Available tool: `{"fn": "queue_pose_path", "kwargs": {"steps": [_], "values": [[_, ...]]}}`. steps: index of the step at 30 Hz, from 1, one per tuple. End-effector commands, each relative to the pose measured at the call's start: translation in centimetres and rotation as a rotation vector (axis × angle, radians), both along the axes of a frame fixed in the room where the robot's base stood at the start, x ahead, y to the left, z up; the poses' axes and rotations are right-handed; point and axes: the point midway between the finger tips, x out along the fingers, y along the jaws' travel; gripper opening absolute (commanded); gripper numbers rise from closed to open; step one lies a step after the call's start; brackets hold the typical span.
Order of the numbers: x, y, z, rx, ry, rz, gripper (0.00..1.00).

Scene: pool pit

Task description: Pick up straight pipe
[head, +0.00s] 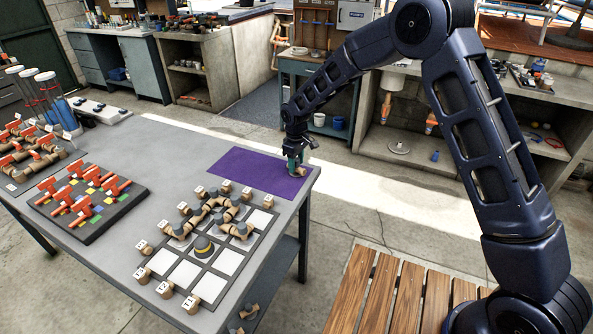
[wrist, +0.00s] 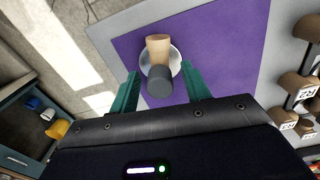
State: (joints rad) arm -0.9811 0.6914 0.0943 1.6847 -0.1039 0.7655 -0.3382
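The straight pipe (wrist: 158,48) has a tan end, a pale round disc around its middle and a dark grey end. It lies over the purple mat (wrist: 215,45) near the mat's edge. In the head view the pipe (head: 301,172) shows as a small tan piece at the mat's right end, partly hidden by my gripper (head: 296,161). In the wrist view my gripper (wrist: 160,79) is open, with one green finger on each side of the pipe's grey end. Gaps show between the fingers and the pipe. I cannot tell its exact height above the pipe.
A grid board (head: 190,272) with tan and grey pipe pieces stands in front of the mat. A dark tray (head: 123,210) of red-handled valves is to the left. The table's right edge is close to my gripper. A slatted wooden bench (head: 385,300) stands at lower right.

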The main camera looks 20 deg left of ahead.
Motion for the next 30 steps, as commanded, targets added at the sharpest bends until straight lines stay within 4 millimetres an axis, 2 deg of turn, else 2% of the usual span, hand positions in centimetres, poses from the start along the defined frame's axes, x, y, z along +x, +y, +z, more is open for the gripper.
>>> {"fn": "queue_pose_path", "kwargs": {"steps": [1, 6, 7, 15, 20, 23, 30], "values": [[0.0, 0.0, 0.0, 0.0, 0.0, 0.0, 0.37], [0.0, 0.0, 0.0, 0.0, 0.0, 0.0, 0.03], [0.0, 0.0, 0.0, 0.0, 0.0, 0.0, 0.0], [0.0, 0.0, 0.2, 0.001, -0.001, 0.0, 0.0], [0.1, 0.1, 1.7, 0.004, -0.002, -0.001, 0.0], [0.1, 0.0, 3.4, 0.005, -0.003, -0.001, 0.0], [0.1, 0.0, 9.5, 0.004, -0.002, 0.0, 0.0]]}}
